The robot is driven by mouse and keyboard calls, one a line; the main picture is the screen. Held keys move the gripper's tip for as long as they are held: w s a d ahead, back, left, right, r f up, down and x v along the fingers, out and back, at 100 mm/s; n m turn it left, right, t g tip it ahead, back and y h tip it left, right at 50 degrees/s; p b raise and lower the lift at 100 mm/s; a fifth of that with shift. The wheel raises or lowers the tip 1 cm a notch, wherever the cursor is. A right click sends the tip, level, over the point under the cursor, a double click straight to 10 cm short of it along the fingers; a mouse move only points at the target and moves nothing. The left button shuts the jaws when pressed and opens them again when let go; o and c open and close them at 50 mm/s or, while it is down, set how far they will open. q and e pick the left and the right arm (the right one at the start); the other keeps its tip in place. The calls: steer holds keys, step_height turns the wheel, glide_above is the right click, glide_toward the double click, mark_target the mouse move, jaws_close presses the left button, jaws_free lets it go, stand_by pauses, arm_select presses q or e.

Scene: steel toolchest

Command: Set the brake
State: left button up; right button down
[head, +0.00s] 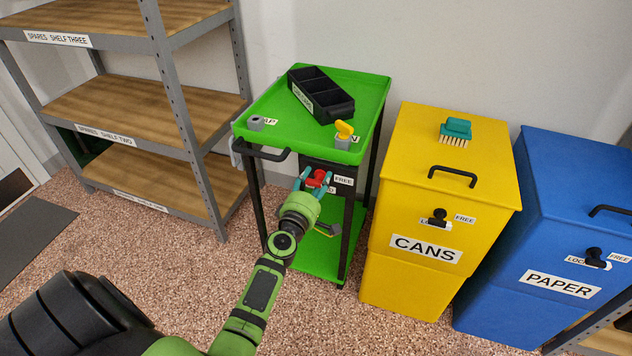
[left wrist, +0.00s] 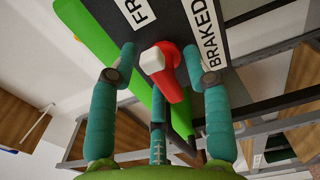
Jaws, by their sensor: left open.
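The green cart (head: 270,100) stands in the middle of the head view. Under its top tray is a black panel with a red brake lever (head: 318,177) and a FREE label (head: 343,180). The left wrist view shows the red lever (left wrist: 172,85) with a pale end, close to a BRAKED label (left wrist: 206,38) and a partly cut-off FREE label (left wrist: 135,10). My left gripper (head: 316,182) is open at the panel. Its teal fingertips (left wrist: 158,62) are on either side of the lever, with gaps visible; contact is unclear. My right gripper is not in view.
A black divided bin (head: 335,103) and a yellow-topped item (head: 344,130) sit on the cart's tray. The cart's black handle (head: 262,152) is left of my arm. A yellow CANS bin (head: 400,200) stands close on the right. Shelves (head: 150,110) stand to the left.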

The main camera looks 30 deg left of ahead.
arm_select(q)
jaws_close()
